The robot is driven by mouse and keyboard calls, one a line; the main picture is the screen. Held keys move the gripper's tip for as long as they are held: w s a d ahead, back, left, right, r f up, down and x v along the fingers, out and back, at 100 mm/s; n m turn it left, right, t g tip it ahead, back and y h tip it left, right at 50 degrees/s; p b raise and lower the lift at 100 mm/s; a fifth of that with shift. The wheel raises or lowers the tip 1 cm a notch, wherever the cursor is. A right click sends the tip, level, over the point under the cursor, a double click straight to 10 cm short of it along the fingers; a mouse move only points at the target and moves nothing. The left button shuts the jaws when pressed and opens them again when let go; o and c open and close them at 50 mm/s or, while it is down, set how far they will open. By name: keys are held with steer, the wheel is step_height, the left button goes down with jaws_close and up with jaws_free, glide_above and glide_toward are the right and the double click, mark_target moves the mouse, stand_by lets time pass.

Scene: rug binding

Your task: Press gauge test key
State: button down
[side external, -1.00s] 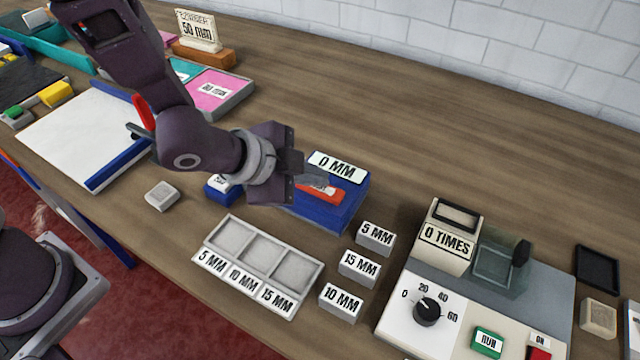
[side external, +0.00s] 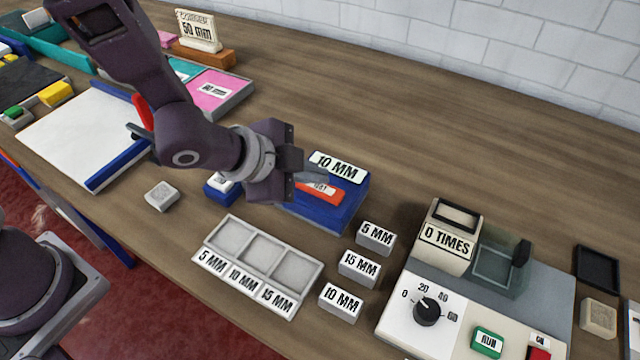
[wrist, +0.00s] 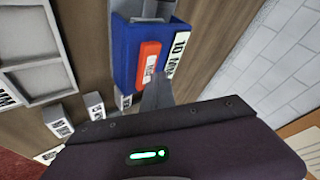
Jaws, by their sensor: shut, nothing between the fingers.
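The gauge is a blue box (side external: 330,213) with a white display (side external: 338,167) reading 10 MM and a red test key (side external: 325,192) on its upper face. It also shows in the wrist view (wrist: 125,50), with the red key (wrist: 142,68) beside the display (wrist: 178,52). My gripper (side external: 318,175) is shut and empty, its fingertips at the red key and partly covering it in the side view. Whether the fingertips touch the key is hard to tell. A small blue piece with a white label (side external: 222,187) sits left of the gauge, partly behind my gripper.
A three-compartment grey tray (side external: 262,240) is empty in front of the gauge. Blocks marked 5 MM (side external: 376,238), 15 MM (side external: 359,268) and 10 MM (side external: 341,302) stand right of it. A machine with a dial (side external: 427,311) and a 0 TIMES display (side external: 446,240) stands farther right.

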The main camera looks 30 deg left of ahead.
mark_target(315, 189)
steer(key=shift+r, duration=0.3)
steer(key=shift+r, duration=2.55)
steer(key=s+a+r+n+y, duration=0.25)
steer(key=a+r+n, duration=0.35)
steer(key=a, duration=0.4)
steer(key=s+a+r+n+g, duration=0.1)
steer(key=s+a+n, duration=0.3)
steer(key=s, duration=0.6)
steer(key=s+a+r+n+g+y, duration=0.1)
steer(key=s+a+r+n, duration=0.2)
steer(key=s, duration=0.7)
steer(key=shift+s+a+r+n+g, duration=0.15)
steer(key=shift+a+r+n+g, duration=0.3)
steer(key=shift+a, duration=0.45)
